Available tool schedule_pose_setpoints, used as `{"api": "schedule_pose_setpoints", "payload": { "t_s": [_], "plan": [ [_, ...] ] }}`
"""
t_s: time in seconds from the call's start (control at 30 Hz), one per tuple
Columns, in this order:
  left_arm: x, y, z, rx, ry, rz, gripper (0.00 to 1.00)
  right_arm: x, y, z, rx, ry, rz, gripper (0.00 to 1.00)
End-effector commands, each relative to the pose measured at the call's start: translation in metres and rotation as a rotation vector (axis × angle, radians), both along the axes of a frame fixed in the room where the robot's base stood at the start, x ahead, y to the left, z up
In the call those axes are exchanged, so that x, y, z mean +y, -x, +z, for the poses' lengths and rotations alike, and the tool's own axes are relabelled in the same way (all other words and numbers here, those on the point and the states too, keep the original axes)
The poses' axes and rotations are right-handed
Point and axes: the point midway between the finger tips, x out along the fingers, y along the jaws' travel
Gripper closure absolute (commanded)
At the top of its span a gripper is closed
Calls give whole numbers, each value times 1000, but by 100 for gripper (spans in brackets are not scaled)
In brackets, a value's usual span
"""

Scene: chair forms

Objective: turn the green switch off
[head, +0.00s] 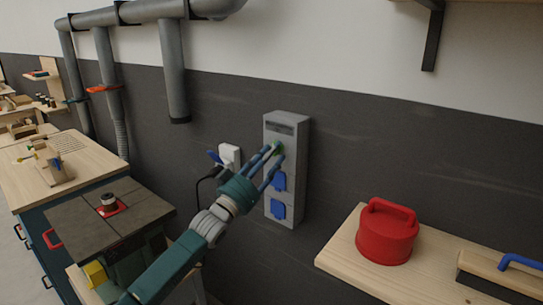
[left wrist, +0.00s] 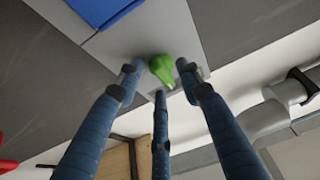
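The green switch (head: 279,147) is on the upper front of a grey wall box (head: 287,122), partly hidden by my fingers in the head view. In the left wrist view, the switch (left wrist: 162,69) is a rounded green knob with a tapering handle. My left gripper (head: 272,155) reaches the box from the left. Its three blue fingers are spread around the switch, with visible gaps, so it is open (left wrist: 158,75). Whether a fingertip touches the box or the switch, I cannot tell. My right gripper is not in view.
Blue socket covers (head: 278,210) sit lower on the box. A white wall socket (head: 229,155) with a black cable is to its left. A wooden shelf (head: 345,250) with a red lidded container (head: 386,235) is at the right. A machine table (head: 75,225) stands at the left.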

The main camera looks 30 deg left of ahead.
Motion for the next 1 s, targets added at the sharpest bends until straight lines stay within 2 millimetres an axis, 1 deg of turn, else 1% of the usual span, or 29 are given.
{"api": "schedule_pose_setpoints", "payload": {
  "t_s": [0.17, 0.27, 0.37, 0.7, 0.8, 1.0],
  "plan": [
    [0, 1, 0, -1, -1, 0, 64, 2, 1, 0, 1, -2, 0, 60],
    [1, 8, -3, -1, -1, 0, 64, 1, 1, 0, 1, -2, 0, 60],
    [1, 20, -9, 1, -1, -1, 64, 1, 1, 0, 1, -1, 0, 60],
    [6, 81, -35, 4, 0, 1, 64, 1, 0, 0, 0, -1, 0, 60],
    [7, 94, -40, 3, 0, 0, 64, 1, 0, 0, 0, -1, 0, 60],
    [8, 109, -45, 0, 0, 0, 64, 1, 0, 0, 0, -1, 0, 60]
  ]
}}
